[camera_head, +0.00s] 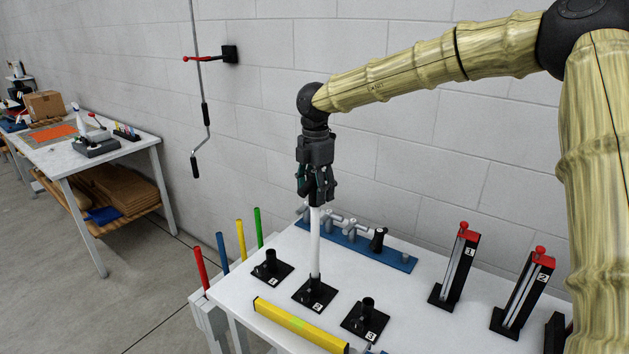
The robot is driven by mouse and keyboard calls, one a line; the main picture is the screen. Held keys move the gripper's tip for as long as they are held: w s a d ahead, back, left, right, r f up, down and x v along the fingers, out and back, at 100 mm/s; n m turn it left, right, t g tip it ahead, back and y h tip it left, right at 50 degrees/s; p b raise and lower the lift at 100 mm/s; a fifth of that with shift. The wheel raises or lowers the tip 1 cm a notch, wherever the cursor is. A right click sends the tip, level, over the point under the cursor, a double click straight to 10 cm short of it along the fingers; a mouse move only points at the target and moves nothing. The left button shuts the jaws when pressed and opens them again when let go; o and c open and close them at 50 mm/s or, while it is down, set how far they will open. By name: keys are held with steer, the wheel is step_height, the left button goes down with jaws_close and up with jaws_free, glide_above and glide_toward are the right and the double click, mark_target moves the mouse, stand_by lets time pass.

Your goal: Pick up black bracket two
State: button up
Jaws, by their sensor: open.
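Black bracket two (318,298) stands on the white table, a flat black base with a white label "2". A white rod (315,243) stands upright in it. My gripper (318,200) points down above bracket two, its fingertips at the top of the rod. The gripper is open; I cannot tell whether its fingers touch the rod. The rod's top end is hidden by the fingers. Black bracket one (269,268) stands to the left and behind, and black bracket three (366,320) to the right and in front. Both have short black sockets without rods.
A yellow bar (300,326) lies along the table's front. A blue rail with grey fittings (398,261) is behind the brackets. Two red-topped black stands, one (457,270) and two (526,292), are at right. Coloured rods (241,243) stand at the left edge.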

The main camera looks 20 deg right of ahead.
jaws_close()
steer(key=shift+r, duration=0.1)
